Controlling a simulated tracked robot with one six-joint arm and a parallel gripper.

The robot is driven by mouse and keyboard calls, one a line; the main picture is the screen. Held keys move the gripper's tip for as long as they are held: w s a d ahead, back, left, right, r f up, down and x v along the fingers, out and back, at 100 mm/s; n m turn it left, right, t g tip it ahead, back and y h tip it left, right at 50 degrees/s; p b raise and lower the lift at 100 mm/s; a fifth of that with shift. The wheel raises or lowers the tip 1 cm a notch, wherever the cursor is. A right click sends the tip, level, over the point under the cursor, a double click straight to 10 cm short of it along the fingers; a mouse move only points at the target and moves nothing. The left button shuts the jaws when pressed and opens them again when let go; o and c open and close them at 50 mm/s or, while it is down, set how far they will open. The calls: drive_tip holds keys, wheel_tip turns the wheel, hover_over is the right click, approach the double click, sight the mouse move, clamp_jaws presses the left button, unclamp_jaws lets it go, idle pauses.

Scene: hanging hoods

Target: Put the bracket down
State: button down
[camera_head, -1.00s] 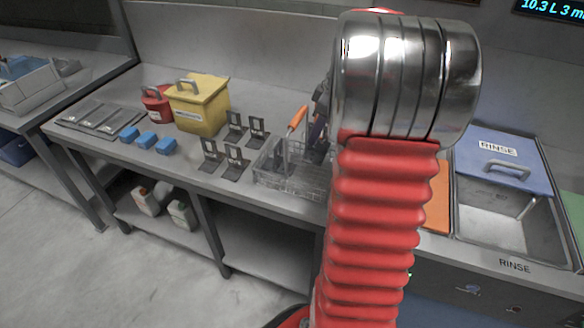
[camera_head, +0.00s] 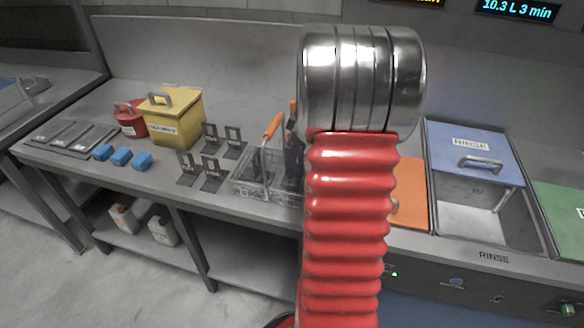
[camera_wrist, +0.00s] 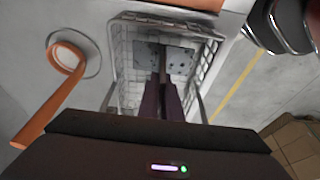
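A grey bracket (camera_wrist: 180,62), with a flat plate with small holes, shows inside the wire basket (camera_wrist: 120,55) in the wrist view. My gripper (camera_wrist: 163,82) points down into the basket with its two dark fingers close together on the bracket's thin upright part. Whether the plate touches the basket floor is unclear. In the head view the basket (camera_head: 250,190) stands on the counter, and my arm hides its right part and most of my gripper (camera_head: 293,165). Several dark brackets (camera_head: 212,172) stand on the counter left of the basket.
An orange handle (camera_head: 272,126) rises by the basket. A yellow box (camera_head: 178,120), red pot (camera_head: 130,120) and blue blocks (camera_head: 121,157) stand left. An orange board (camera_head: 410,195) and the rinse sink with its blue lid (camera_head: 475,150) lie right.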

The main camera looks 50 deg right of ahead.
sight(292, 173)
drive_tip(key=shift+f, duration=1.8)
drive_tip(key=shift+f, duration=0.1)
drive_tip(key=c, duration=2)
unclamp_jaws()
drive_tip(key=v, duration=1.2)
drive_tip(key=shift+d, duration=0.1)
